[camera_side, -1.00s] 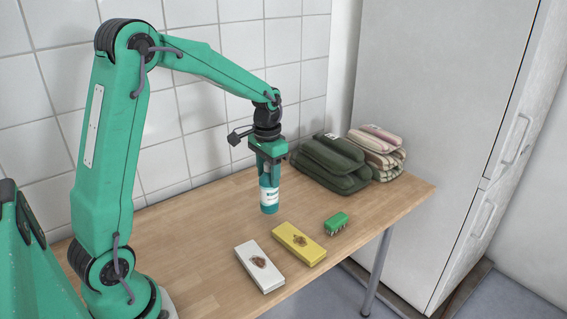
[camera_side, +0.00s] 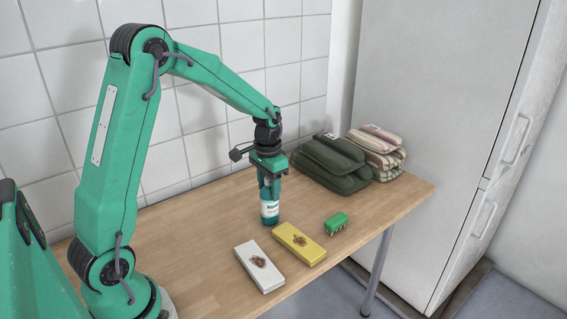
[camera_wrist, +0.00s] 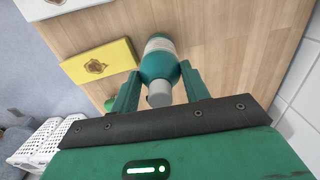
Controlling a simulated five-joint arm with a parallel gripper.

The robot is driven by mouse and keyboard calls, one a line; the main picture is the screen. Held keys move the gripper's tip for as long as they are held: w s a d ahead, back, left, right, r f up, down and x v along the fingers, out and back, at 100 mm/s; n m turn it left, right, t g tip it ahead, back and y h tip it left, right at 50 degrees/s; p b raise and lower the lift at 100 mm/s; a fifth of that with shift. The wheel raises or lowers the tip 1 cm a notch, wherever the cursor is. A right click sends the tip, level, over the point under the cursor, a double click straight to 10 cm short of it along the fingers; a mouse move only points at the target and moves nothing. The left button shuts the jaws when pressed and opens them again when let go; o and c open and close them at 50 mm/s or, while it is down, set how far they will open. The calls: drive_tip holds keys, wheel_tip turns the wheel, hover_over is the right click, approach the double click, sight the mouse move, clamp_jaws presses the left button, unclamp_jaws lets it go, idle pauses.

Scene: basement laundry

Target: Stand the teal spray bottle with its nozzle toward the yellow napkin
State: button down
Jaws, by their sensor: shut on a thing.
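My gripper (camera_side: 269,188) is shut on the upper part of the teal spray bottle (camera_side: 271,218), pointing down. The bottle is upright, with a white label, at or just above the wooden table. In the wrist view the bottle (camera_wrist: 157,62) sits between my two gripper fingers (camera_wrist: 160,72), its grey top facing the camera. I cannot make out which way the nozzle points. The yellow napkin (camera_side: 299,243), flat with a brown print, lies on the table in front and slightly right of the bottle. It also shows in the wrist view (camera_wrist: 103,62).
A white napkin (camera_side: 260,267) lies left of the yellow one. A green brush (camera_side: 337,222) lies to its right. Dark green folded cloths (camera_side: 333,165) and striped ones (camera_side: 379,151) are stacked at the back right. The tiled wall is behind; the table (camera_side: 205,255) is clear at left.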

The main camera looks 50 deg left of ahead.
drive_tip(key=c, duration=0.7)
unclamp_jaws()
wheel_tip(320, 180, up, 12)
drive_tip(key=shift+r, duration=0.15)
drive_tip(key=shift+s, duration=0.1)
idle(0.4)
drive_tip(key=shift+s+d+r+t, duration=0.75)
drive_tip(key=shift+s+d, duration=1.1)
drive_tip(key=shift+s, duration=1.35)
drive_tip(key=shift+s+d+r+t, duration=0.3)
drive_tip(key=shift+s+d+t, duration=0.8)
drive_tip(key=shift+s+d, duration=1.5)
drive_tip(key=shift+s+d+r+t, duration=0.55)
drive_tip(key=shift+s+d+t, duration=0.5)
drive_tip(key=shift+s, duration=2.8)
drive_tip(key=shift+d, duration=0.1)
